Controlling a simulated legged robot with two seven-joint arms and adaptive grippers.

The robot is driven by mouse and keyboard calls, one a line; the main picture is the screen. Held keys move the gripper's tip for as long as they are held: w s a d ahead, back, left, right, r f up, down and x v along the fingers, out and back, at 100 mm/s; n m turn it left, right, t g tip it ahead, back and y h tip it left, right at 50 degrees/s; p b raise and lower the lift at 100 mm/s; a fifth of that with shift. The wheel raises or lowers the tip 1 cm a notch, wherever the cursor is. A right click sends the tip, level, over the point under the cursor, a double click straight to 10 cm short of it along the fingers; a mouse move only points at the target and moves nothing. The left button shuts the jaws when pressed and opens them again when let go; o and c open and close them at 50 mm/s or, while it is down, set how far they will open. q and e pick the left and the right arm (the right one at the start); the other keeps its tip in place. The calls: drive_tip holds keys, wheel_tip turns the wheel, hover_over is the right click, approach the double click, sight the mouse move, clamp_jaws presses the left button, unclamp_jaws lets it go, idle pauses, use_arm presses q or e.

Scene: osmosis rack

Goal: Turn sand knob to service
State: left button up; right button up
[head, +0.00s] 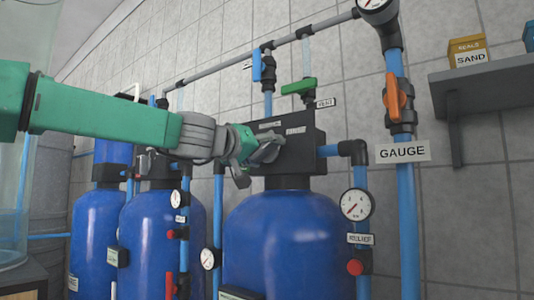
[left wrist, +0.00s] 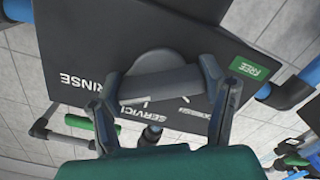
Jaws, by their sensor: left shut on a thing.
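The black control head (head: 300,130) sits on top of the nearest blue tank (head: 285,235). My left gripper (head: 262,152) is at the front of this head and covers most of its knob. In the left wrist view, the dark grey knob (left wrist: 155,84) has a bar-shaped grip. The fingers of my left gripper are shut on the two ends of this bar. RINSE and SERVICE labels (left wrist: 140,138) are on the head's face; SERVICE is partly covered by the knob and a finger. A green FREE tag (left wrist: 250,68) is beside them. My right gripper is not in view.
A green-handled vent valve (head: 299,87) is above the head, and a blue-handled valve (head: 263,67) is left of it. An orange-handled valve (head: 396,97) and a gauge (head: 357,204) are to the right. A shelf (head: 490,82) holds a box marked SAND (head: 468,52).

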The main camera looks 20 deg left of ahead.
use_arm(q)
drive_tip(key=n, duration=0.2)
drive_tip(key=shift+a+r+n+p, duration=0.15)
drive_tip(key=shift+r+n+p, duration=0.1)
drive_tip(key=shift+n+p, duration=0.15)
drive_tip(key=n, duration=0.3)
drive_tip(key=shift+n+p, duration=0.3)
drive_tip(key=shift+p, duration=0.05)
drive_tip(key=n, duration=0.3)
drive_tip(key=shift+a+f, duration=0.1)
drive_tip(key=shift+f+n+p, duration=0.1)
drive_tip(key=shift+n+p, duration=0.25)
drive_tip(key=shift+n, duration=0.55)
drive_tip(key=shift+f, duration=0.1)
